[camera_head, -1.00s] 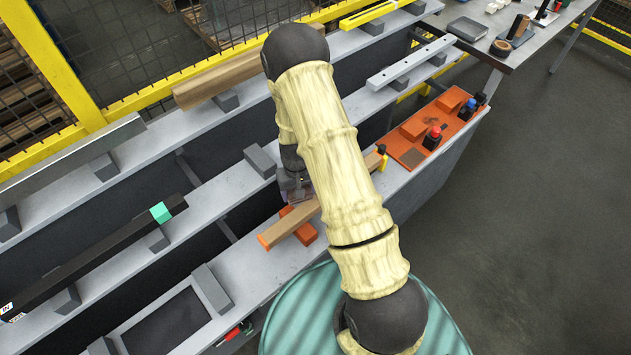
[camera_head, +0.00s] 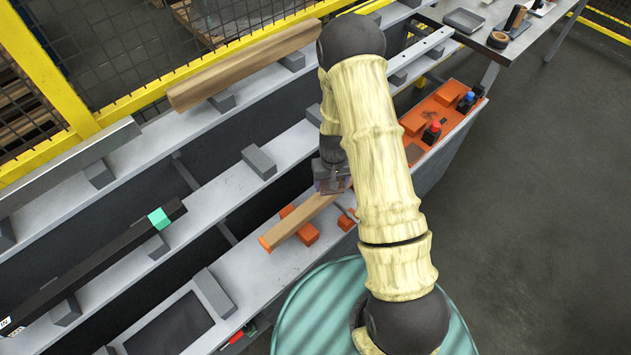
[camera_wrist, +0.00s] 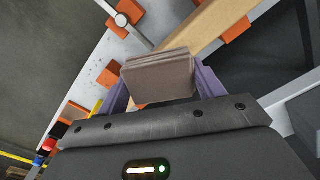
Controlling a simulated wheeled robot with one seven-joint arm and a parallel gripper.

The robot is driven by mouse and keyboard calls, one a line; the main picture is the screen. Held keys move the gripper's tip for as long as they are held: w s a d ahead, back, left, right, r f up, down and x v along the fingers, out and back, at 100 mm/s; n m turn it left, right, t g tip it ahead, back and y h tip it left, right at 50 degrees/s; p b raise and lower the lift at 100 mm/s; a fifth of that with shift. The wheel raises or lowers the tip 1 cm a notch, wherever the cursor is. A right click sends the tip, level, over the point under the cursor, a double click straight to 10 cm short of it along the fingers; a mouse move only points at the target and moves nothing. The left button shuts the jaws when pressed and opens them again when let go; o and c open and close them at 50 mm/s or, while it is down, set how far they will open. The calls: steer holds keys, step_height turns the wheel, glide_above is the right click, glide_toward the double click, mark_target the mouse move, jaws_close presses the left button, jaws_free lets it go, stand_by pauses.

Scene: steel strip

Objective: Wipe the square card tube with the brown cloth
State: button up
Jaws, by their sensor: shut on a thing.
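The square card tube (camera_head: 297,224) is a long tan bar resting on orange blocks on the near grey shelf. Its near-left end has an orange edge, and my arm hides its far end. It also shows in the wrist view (camera_wrist: 218,27). My gripper (camera_head: 332,182) is over the tube's visible right part, beside my pale arm. In the wrist view my gripper (camera_wrist: 160,85) has purple fingers shut on the folded brown cloth (camera_wrist: 158,77). The cloth is at the tube's side in that view; I cannot tell whether it touches.
A metal rod (camera_wrist: 130,25) with an orange block lies beside the tube. Orange blocks and bottles, one red-capped (camera_head: 432,132), sit at the right. A black bar with a green piece (camera_head: 159,218) and a larger brown tube (camera_head: 245,66) lie on farther shelves.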

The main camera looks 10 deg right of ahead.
steer(key=shift+s+a+r+m, duration=0.1)
steer(key=shift+a+r+m, duration=0.25)
steer(key=shift+m, duration=0.35)
steer(key=s+a+r+m+p, duration=0.1)
steer(key=a+m, duration=0.4)
steer(key=m, duration=0.5)
steer(key=shift+r, duration=0.9)
steer(key=shift+s+a+f, duration=0.1)
